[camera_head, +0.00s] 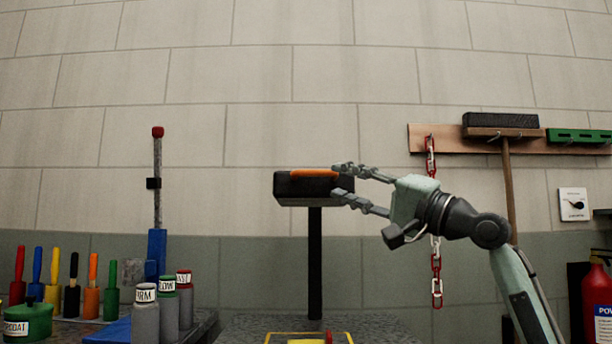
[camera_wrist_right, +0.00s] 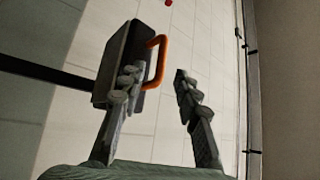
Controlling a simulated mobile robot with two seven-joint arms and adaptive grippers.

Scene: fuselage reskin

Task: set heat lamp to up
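The heat lamp (camera_head: 296,190) is a black box with an orange handle (camera_head: 314,172) on top, carried on a black upright post (camera_head: 315,262). In the head view it sits level at the top of the post. My right gripper (camera_head: 342,181) is at the lamp's right end, fingers apart, one at handle height and one lower. In the right wrist view the lamp (camera_wrist_right: 122,62) and orange handle (camera_wrist_right: 158,62) show ahead of the open right gripper (camera_wrist_right: 157,84). One finger overlaps the lamp and handle; contact cannot be told. My left gripper is out of view.
Labelled grey bottles (camera_head: 146,318) and several coloured-handled tools (camera_head: 92,285) stand at left, beside a blue stand with a red-topped rod (camera_head: 158,190). A red-and-white chain (camera_head: 436,270) hangs behind my right arm from a wooden rail (camera_head: 420,138). A red container (camera_head: 597,300) is far right.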

